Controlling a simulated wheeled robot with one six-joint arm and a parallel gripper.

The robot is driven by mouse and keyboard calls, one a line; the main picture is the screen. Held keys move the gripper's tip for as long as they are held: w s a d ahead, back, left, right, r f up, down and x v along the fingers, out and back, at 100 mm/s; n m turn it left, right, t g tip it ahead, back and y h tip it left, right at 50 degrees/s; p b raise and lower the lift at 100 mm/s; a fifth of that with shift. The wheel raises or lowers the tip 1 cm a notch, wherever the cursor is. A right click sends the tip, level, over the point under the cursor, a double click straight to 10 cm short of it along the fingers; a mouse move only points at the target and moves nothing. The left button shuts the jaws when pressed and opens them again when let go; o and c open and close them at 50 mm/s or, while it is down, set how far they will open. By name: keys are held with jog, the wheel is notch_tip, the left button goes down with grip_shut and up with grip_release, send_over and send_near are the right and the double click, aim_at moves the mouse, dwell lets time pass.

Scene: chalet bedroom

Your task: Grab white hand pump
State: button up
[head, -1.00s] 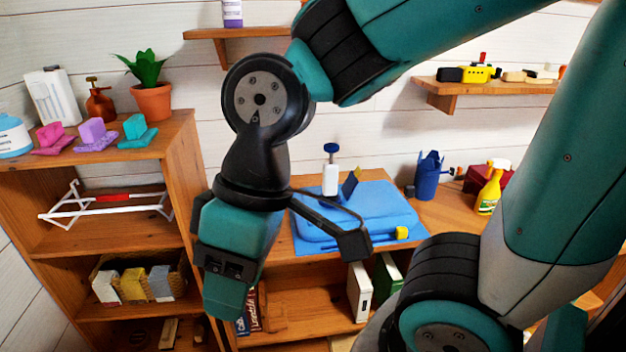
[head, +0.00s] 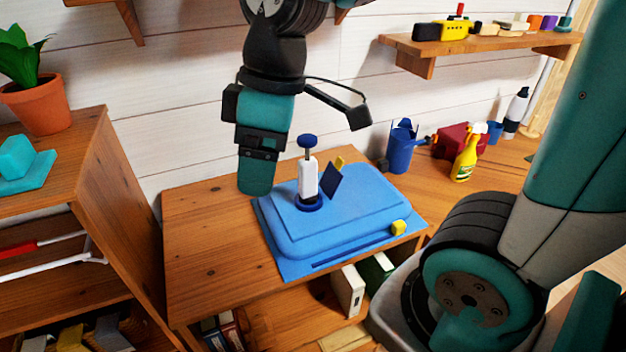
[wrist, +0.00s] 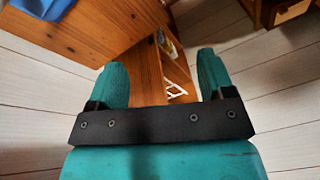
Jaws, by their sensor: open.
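The white hand pump (head: 308,178) has a white body, a dark blue knob on top and a dark blue ring at its foot. It stands upright on a blue case (head: 365,208) on the wooden desk. My gripper (head: 255,182) hangs left of the pump in the head view, apart from it in the picture; how far apart in depth I cannot tell. In the wrist view my gripper (wrist: 163,72) shows two teal fingers spread wide with nothing between them. The pump does not show in the wrist view.
A dark blue plate (head: 332,180) stands close right of the pump. A blue can (head: 400,148) and a yellow spray bottle (head: 465,160) stand farther right. The desk's left part (head: 205,240) is bare. A shelf unit (head: 125,190) with a potted plant (head: 38,100) stands at left.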

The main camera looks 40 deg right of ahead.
jog(key=w+d+r+n+h, duration=0.2)
jog(key=w+d+r+n, duration=0.1)
jog(key=w+d, duration=0.45)
jog(key=r+n+p, duration=0.1)
jog(key=r+n, duration=0.1)
jog(key=n, duration=0.3)
send_over(307, 137)
jog(key=shift+g+h, duration=0.3)
jog(key=shift+h, duration=0.1)
jog(key=f+p, duration=0.1)
jog(key=f, duration=0.3)
jog(key=f+p, duration=0.1)
jog(key=f, duration=0.3)
jog(key=f+p, duration=0.1)
jog(key=f, duration=0.3)
jog(key=shift+w+a, duration=0.1)
jog(key=shift+a, duration=0.25)
jog(key=shift+d+f+p, duration=0.15)
jog(key=shift+f+p, duration=0.25)
jog(key=shift+f, duration=0.2)
jog(key=f+p, duration=0.1)
jog(key=f, duration=0.3)
jog(key=shift+d+f, duration=0.15)
jog(key=shift+d, duration=0.05)
grip_shut()
